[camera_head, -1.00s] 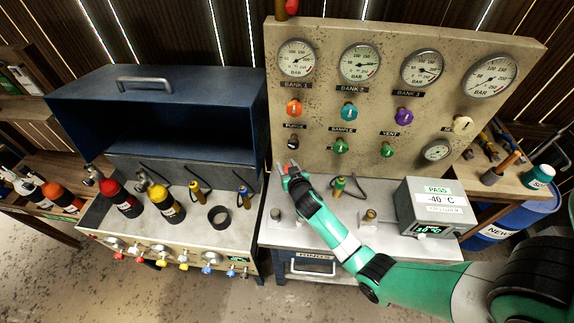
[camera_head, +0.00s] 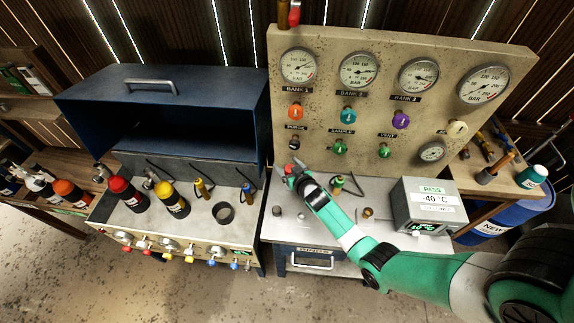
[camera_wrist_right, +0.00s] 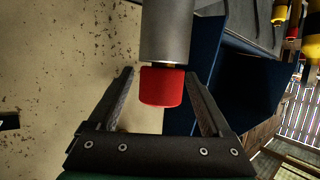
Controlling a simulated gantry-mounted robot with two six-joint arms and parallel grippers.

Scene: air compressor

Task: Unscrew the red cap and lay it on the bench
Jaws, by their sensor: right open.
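The red cap (camera_wrist_right: 162,87) shows in the right wrist view on the end of a grey metal cylinder (camera_wrist_right: 166,30). My right gripper (camera_wrist_right: 161,73) is open, with one finger on each side of the cap and a visible gap on both sides. In the head view the same gripper (camera_head: 289,169) is in front of the lower left of the gauge panel, with a bit of red between its fingers. The cylinder is hard to make out there. My left gripper is in neither view.
The gauge panel (camera_head: 460,100) stands behind my right gripper, and the open blue box (camera_head: 90,105) is to its left. The grey bench top (camera_head: 325,222) below holds small fittings and a grey tester box (camera_head: 430,203). Red (camera_head: 125,190) and yellow (camera_head: 170,197) bottles stand further left.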

